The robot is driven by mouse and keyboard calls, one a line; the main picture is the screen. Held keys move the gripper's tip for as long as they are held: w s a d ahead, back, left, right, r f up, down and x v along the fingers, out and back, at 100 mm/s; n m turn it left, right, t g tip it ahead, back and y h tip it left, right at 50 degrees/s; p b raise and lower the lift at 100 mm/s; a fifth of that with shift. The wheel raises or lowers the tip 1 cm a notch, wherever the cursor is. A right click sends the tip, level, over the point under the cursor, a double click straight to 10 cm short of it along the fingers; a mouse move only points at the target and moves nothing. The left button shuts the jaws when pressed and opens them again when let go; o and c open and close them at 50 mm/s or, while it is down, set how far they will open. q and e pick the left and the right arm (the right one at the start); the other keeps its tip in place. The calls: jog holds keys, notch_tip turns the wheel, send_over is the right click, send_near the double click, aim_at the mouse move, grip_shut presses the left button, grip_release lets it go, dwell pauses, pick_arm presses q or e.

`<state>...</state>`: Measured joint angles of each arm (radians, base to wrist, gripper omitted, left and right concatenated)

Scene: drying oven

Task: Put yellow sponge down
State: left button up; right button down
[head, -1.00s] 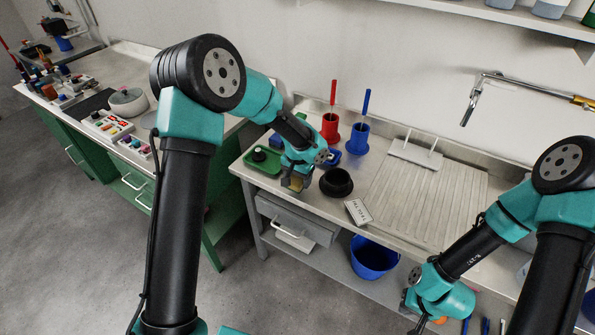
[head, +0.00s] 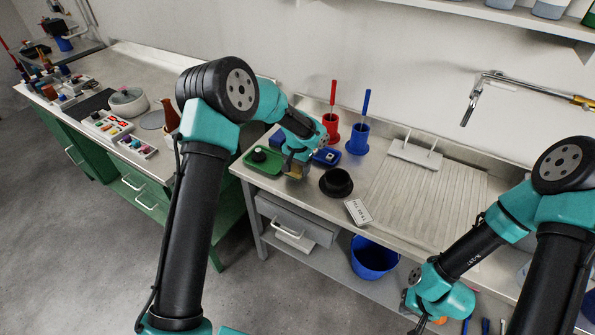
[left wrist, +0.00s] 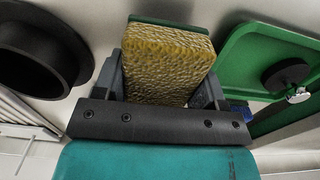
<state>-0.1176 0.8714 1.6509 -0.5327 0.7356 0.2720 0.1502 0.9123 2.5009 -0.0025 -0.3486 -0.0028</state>
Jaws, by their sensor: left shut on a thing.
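The yellow sponge (left wrist: 165,62) with a green layer fills the space between the fingers of my left gripper (left wrist: 165,85) in the left wrist view. In the head view my left gripper (head: 294,172) is over the left part of the steel counter, between the green tray (head: 254,164) and the black bowl (head: 337,182). Only a little of the sponge shows there. I cannot tell whether the sponge touches the counter. My right gripper (head: 415,318) is low at the lower right, and its jaws are too hidden to judge.
A red holder (head: 329,128) and a blue holder (head: 357,139), each with a tool, stand behind. A blue tray (head: 327,156) lies behind my left gripper. A white label card (head: 358,211) is at the counter's front. The ribbed drainboard (head: 425,200) is bare.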

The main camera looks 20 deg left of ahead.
pick_arm(q)
jog(key=shift+f, duration=1.15)
jog(key=shift+f, duration=0.15)
jog(key=o, duration=1)
jog(key=shift+c, duration=0.2)
notch_tip(320, 180, up, 12)
jog(key=shift+r, duration=0.2)
